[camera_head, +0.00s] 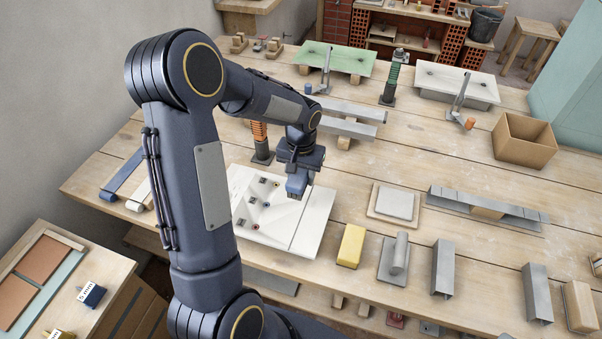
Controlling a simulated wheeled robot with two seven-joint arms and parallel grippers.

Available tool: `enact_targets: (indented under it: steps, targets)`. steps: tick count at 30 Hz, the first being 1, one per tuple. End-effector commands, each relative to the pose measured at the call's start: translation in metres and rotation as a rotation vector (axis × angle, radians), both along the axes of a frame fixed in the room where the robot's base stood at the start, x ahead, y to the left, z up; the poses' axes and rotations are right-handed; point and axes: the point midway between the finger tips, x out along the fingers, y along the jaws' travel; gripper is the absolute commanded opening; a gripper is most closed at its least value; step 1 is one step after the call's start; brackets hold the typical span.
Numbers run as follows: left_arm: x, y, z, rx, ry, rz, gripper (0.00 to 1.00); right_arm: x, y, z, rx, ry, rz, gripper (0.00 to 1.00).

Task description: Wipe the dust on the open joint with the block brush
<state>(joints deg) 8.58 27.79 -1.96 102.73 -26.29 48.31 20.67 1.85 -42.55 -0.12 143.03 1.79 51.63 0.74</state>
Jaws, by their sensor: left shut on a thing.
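My left gripper (300,167) reaches over the white board (316,235) on the bench, its jaws pointing down. It is shut on a small blue block, which I take to be the block brush (297,187), close above or on the board; contact cannot be told. The open joint (301,228) shows as a thin line running across the board toward the front. A faint grey patch of dust (284,215) lies left of the joint. Small dark fittings sit on the board's left part. My right gripper is not in view.
A yellow block (352,246) and a grey float (394,259) stand right of the board. Beyond are a grey slab on a tile (395,203), metal channels (443,268) and an open cardboard box (524,141). An orange-ringed post (261,143) stands behind the board.

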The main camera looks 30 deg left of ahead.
Motion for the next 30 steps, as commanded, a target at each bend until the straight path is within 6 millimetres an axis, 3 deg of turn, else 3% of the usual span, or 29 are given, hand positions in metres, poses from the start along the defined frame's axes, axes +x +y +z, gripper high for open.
enact_targets:
  steps: [1,10,18,30]
  targets:
    - [0.000,0.000,-0.015,0.000,0.001,0.000,0.12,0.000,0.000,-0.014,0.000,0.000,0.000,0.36]
    - [0.000,0.000,-0.057,0.000,0.001,0.000,0.12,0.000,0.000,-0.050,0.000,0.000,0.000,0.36]
    - [0.008,-0.033,-0.049,0.000,-0.001,-0.004,0.12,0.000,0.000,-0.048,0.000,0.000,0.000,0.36]
    - [0.011,-0.045,-0.048,0.000,0.000,0.000,0.12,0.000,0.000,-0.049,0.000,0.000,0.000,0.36]
